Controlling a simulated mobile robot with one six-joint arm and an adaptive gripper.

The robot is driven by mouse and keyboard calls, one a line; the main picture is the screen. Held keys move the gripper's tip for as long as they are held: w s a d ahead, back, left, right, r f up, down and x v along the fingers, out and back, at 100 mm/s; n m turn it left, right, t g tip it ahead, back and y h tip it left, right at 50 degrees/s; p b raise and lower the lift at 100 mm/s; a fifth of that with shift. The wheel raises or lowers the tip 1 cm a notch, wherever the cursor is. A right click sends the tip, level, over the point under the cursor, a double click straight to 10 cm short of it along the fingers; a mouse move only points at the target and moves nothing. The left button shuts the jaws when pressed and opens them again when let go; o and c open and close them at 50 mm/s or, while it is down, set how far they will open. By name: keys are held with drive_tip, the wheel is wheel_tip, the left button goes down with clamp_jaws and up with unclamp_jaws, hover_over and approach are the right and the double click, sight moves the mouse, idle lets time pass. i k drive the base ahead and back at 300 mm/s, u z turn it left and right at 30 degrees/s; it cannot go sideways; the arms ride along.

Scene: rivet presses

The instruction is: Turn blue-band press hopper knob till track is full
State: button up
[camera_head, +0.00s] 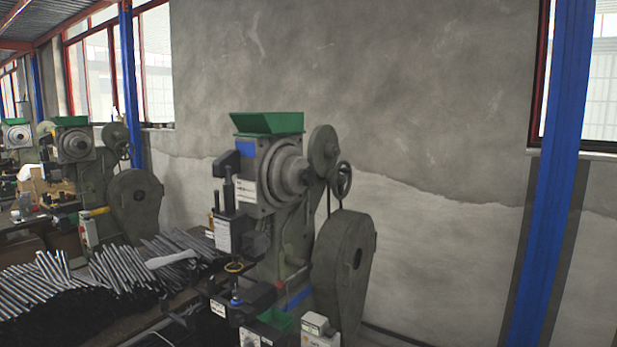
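The nearest press (270,190) stands in the middle of the head view, in grey-green metal. A blue patch (245,148) shows on its upper head, just below a green hopper (268,123). A large round grey hub (290,172) faces the camera below the hopper. A smaller disc (323,150) and a spoked handwheel (341,180) sit to its right. I cannot tell which part is the hopper knob. The track and how full it is cannot be made out. My gripper is not in view.
A bench at left holds piles of grey rods (120,268) and a pale object (171,259). A large guarded wheel (343,265) stands at the press's right. Another press (75,145) with a green hopper stands farther left. A blue column (553,170) rises at right, before a bare wall.

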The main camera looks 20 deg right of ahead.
sight(308, 176)
drive_tip(key=z, duration=0.05)
drive_tip(key=i, duration=1)
drive_tip(key=u, duration=0.05)
